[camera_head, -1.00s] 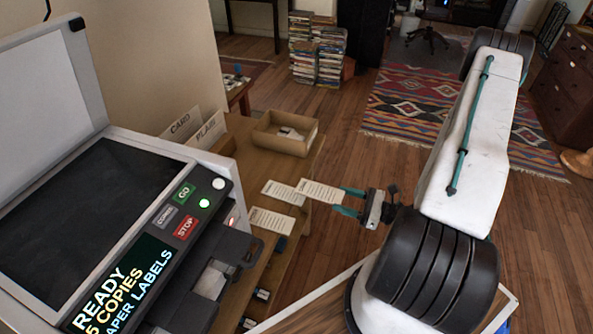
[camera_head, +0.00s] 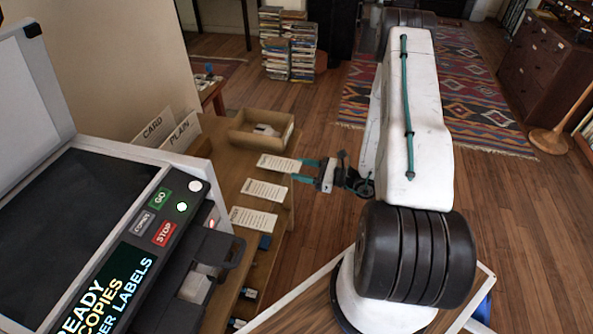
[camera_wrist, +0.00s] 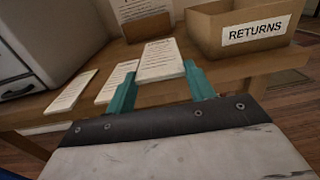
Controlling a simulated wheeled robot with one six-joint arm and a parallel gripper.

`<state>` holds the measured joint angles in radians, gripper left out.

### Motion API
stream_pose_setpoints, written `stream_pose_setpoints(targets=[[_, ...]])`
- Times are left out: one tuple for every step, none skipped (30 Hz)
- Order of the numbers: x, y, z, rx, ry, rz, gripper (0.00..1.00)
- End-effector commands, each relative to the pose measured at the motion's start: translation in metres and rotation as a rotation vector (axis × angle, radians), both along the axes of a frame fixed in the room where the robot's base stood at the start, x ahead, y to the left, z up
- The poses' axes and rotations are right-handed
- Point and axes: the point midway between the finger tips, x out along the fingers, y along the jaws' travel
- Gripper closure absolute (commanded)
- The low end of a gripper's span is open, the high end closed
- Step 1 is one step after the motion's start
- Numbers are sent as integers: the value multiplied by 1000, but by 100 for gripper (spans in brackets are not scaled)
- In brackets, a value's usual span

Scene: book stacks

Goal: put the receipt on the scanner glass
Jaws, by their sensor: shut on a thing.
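My gripper (camera_head: 305,170) is shut on a printed white slip (camera_head: 278,163), which sticks out flat from the fingertips. In the wrist view the held slip (camera_wrist: 160,60) lies between two teal fingers. Its print is too small to read, so I cannot tell whether it is the receipt. Two similar slips lie on the wooden table, a nearer one (camera_head: 254,218) and a farther one (camera_head: 265,190). The scanner glass (camera_head: 75,205) is dark and bare at the left, with its lid (camera_head: 28,100) raised. My gripper is well to the right of the glass.
An open box (camera_head: 250,140), labelled RETURNS in the wrist view (camera_wrist: 255,32), stands just beyond the held slip. CARD (camera_head: 152,130) and PLAIN (camera_head: 182,132) signs stand behind the scanner. A button panel (camera_head: 160,215) edges the glass. Open floor lies right of the table.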

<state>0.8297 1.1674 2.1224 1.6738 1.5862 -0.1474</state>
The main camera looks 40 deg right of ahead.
Motion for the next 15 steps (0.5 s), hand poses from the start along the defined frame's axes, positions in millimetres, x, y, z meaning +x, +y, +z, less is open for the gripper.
stream_pose_setpoints(targets=[[4,0,0,-1,-1,0,68],[6,-1,-1,-2,-1,0,68],[8,-1,-1,-2,-1,0,68],[11,-1,-1,-2,-1,1,68],[14,-1,-1,-2,-1,2,68],[20,-1,-2,-2,-1,3,68],[26,-2,-2,-2,-2,2,68],[31,-2,-3,-3,-2,3,68],[37,-2,-6,1,-1,3,68],[34,-3,-14,2,2,0,68],[33,-3,-19,3,3,0,68],[33,-3,-25,2,3,0,68],[33,-3,-28,2,1,-1,68],[33,-3,-31,1,1,-1,68],[33,-3,-33,0,0,-1,68]])
